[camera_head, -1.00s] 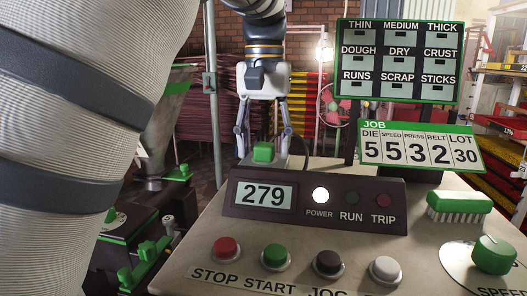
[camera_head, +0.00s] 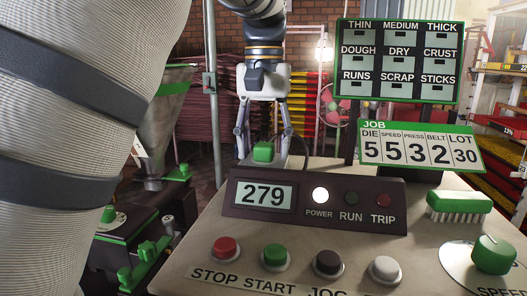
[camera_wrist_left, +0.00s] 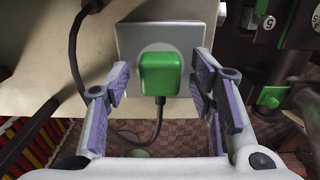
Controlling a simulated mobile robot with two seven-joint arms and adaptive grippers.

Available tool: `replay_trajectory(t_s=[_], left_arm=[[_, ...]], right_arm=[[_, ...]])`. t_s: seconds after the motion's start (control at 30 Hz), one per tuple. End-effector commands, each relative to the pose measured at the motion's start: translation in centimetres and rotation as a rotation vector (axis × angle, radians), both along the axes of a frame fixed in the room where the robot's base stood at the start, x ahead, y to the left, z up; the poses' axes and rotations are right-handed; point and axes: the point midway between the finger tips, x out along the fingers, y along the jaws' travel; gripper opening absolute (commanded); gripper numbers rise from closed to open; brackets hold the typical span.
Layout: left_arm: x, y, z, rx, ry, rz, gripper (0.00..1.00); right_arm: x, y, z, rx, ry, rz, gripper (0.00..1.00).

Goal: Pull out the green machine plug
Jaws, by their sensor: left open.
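The green plug (camera_head: 263,152) shows behind the back edge of the control panel in the head view. In the left wrist view the green plug (camera_wrist_left: 160,73) sits against a grey socket plate (camera_wrist_left: 135,38), with a dark cord hanging from its bottom. My left gripper (camera_head: 262,158) points down at the plug. In the left wrist view my left gripper (camera_wrist_left: 160,84) is open, with one finger on each side of the plug. Gaps show between the plug and both fingers. My right gripper is not in view.
The control panel (camera_head: 215,262) fills the front, with a display box (camera_head: 385,221), several buttons and a green knob (camera_head: 493,254). A green brush (camera_head: 459,206) lies at its right. A dark cable (camera_wrist_left: 75,60) hangs left of the socket in the wrist view.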

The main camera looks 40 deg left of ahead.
Motion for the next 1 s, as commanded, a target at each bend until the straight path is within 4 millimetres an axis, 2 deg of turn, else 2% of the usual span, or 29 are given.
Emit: replay_trajectory(t_s=[0.1,0.3,0.33,1.0], left_arm=[[0.0,0.0,0.0,0.0,0.0,0.001,0.48],[0.0,0.0,0.0,0.001,0.0,0.001,0.02],[0.0,0.0,0.0,0.001,0.0,0.001,0.0],[0.0,0.0,2.2,0.002,-0.001,0.001,0.0]], right_arm=[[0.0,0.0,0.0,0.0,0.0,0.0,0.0],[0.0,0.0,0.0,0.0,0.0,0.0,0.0],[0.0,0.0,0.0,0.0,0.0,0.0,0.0],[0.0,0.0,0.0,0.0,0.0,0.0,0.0]])
